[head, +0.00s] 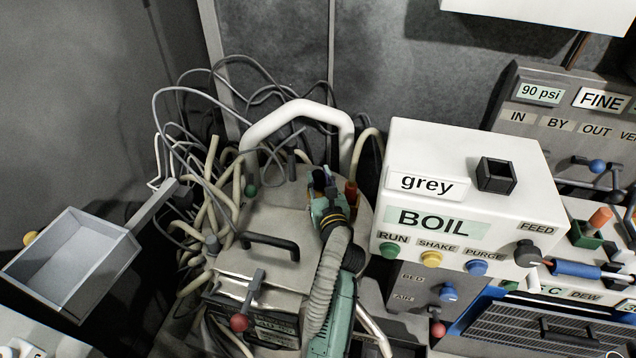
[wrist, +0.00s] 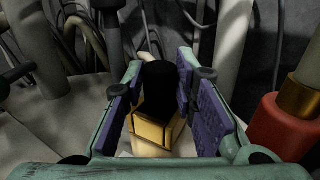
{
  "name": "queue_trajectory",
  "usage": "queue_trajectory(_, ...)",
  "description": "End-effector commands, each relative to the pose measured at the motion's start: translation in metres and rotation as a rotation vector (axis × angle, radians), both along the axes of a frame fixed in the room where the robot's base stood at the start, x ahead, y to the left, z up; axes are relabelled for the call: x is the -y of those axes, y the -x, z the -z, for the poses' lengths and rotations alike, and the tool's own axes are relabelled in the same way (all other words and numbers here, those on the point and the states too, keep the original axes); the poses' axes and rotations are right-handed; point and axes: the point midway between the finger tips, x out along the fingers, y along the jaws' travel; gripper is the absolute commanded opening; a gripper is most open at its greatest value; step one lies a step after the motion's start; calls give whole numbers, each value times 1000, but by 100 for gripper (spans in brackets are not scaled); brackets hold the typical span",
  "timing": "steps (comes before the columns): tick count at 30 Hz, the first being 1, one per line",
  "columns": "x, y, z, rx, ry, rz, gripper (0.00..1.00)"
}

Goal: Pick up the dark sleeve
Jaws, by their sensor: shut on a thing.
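The dark sleeve (wrist: 158,85) is a black, rounded piece between my fingers in the wrist view. My gripper (wrist: 160,100) is shut on it, with a purple pad close on each side. A brass, angular piece (wrist: 155,128) sits against the sleeve's near end, also between the pads. I cannot tell whether the two are joined. In the head view my gripper (head: 321,183) is over the rounded pale machine top, and the sleeve is mostly hidden there by the fingers.
A red fitting with a brass collar (wrist: 278,125) stands close to the right of my fingers. Pale pipes and loose cables (head: 205,165) crowd the left. A thick white hoop pipe (head: 295,108) arches behind. The white BOIL box (head: 470,150) stands right, with a black square socket (head: 497,175) on top.

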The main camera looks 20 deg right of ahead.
Motion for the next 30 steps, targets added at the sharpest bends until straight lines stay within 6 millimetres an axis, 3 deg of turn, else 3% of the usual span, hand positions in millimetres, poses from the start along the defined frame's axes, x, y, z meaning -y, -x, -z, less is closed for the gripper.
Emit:
queue_trajectory(9,0,0,0,0,0,0,0)
queue_trajectory(20,0,0,-4,1,1,0,0)
queue_trajectory(25,0,0,-20,4,3,0,0)
queue_trajectory(30,0,0,-51,5,4,-1,0)
